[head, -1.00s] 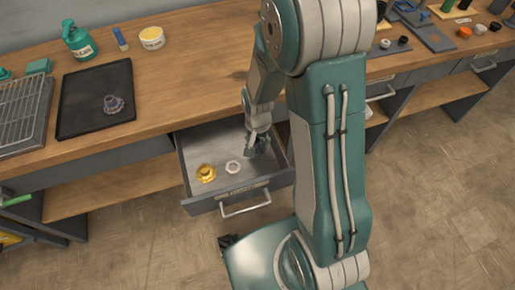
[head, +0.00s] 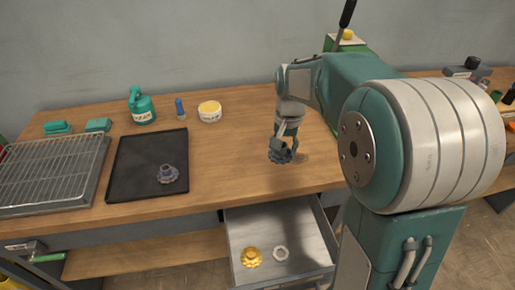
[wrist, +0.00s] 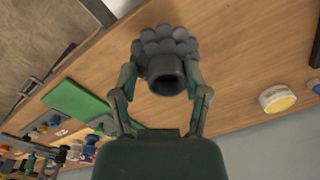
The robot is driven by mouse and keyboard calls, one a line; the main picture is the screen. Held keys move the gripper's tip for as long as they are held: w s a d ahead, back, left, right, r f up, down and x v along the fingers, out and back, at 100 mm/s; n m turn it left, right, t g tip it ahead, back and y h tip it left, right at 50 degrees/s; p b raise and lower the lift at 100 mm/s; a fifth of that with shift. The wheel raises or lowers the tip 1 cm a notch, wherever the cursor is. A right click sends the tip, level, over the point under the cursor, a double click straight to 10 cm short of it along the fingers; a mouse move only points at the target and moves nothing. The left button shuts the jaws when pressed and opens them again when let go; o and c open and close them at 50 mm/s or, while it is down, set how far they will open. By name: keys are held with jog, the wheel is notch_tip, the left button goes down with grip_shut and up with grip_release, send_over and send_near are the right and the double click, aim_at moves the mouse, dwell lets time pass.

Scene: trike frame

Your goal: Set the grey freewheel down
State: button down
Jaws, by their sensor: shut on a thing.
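The grey freewheel (wrist: 166,62) is dark grey, with a knobbly toothed rim and a round hollow hub facing the wrist camera. My gripper (wrist: 160,84) is shut on its hub, one finger on each side. In the head view my gripper (head: 284,146) points down over the wooden bench (head: 235,150), right of the black tray. The freewheel (head: 280,157) shows at its fingertips, low over the bench top; I cannot tell whether it touches the wood.
The black tray (head: 135,182) holds a purplish-grey toothed part (head: 167,174). The open drawer (head: 300,236) below holds a gold part (head: 251,257) and a pale ring (head: 281,254). A yellow-topped tub (head: 209,112) stands behind. Bench wood around my gripper is clear.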

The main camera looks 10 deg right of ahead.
jog(key=w+f, duration=0.2)
jog(key=w, duration=0.3)
send_over(262, 155)
jog(key=d, duration=0.1)
notch_tip(262, 155, down, 8)
jog(key=shift+r, duration=0.1)
jog(key=f, duration=0.1)
jog(key=a+f, duration=0.1)
jog(key=f, duration=0.1)
jog(key=shift+f, duration=0.1)
jog(key=shift+d, duration=0.2)
jog(key=shift+c, duration=0.4)
grip_release()
jog(key=shift+d, duration=0.15)
jog(key=shift+a, duration=0.2)
